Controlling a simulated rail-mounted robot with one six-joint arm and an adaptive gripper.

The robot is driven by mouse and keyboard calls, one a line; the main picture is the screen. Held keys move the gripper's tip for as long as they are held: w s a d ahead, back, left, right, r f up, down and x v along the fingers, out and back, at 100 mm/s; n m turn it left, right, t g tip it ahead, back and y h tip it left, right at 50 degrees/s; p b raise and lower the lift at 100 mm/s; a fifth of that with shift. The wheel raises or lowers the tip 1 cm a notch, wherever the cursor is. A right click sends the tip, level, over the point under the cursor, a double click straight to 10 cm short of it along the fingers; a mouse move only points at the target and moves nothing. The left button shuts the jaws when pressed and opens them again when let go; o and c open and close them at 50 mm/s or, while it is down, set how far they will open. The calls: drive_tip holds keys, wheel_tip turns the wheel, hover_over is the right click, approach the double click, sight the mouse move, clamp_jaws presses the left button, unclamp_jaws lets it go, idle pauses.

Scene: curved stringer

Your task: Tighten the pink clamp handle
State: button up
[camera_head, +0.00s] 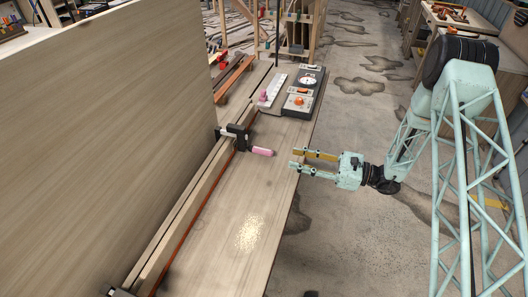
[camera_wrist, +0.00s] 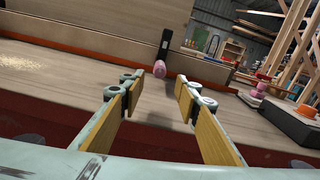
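The pink clamp handle (camera_head: 262,151) sticks out to the right from a black clamp (camera_head: 238,135) that grips the wooden strip on the bench. My gripper (camera_head: 297,160) is open and empty, with its fingers pointing left toward the handle and a gap between them. In the wrist view the pink handle (camera_wrist: 159,69) shows end-on beyond my open gripper (camera_wrist: 155,82), between the two fingers. The black clamp body (camera_wrist: 165,45) rises behind it.
The workbench (camera_head: 230,215) has a clear surface in front of the strip. A tall wooden panel (camera_head: 100,130) stands on the left. Control boxes with an orange knob (camera_head: 298,101) and a pink knob (camera_head: 264,96) sit at the bench's far end. Another clamp (camera_head: 121,292) is at the bottom edge.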

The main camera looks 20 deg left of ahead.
sight(264, 151)
drive_tip(key=shift+a, duration=0.1)
drive_tip(key=shift+a, duration=6.75)
drive_tip(key=shift+c, duration=0.9)
drive_tip(key=c, duration=0.7)
